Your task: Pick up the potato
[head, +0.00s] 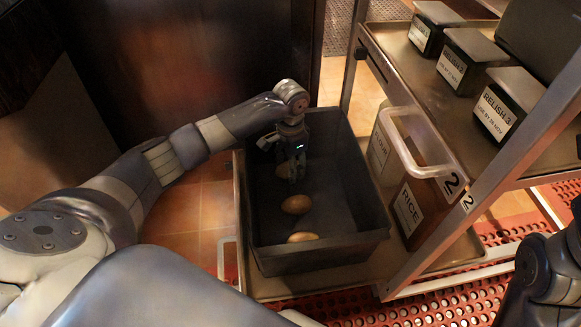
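A dark rectangular bin (318,256) holds brown potatoes. One potato (297,204) lies near the middle of the bin, and another potato (302,238) lies by its near wall. A third potato (282,171) is partly hidden behind my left gripper (291,178). My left gripper points down inside the far left part of the bin, its fingers close to that third potato. Whether the fingers touch it, or are open or shut, cannot be made out. My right arm (541,265) shows at the lower right edge; its gripper is out of view.
The bin stands on the lower shelf of a metal rack. Clear containers, one labelled RICE (415,205), stand right of it. Relish containers (505,105) sit on the upper shelf. A rack post (430,225) rises at the right. The bin's right side is bare.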

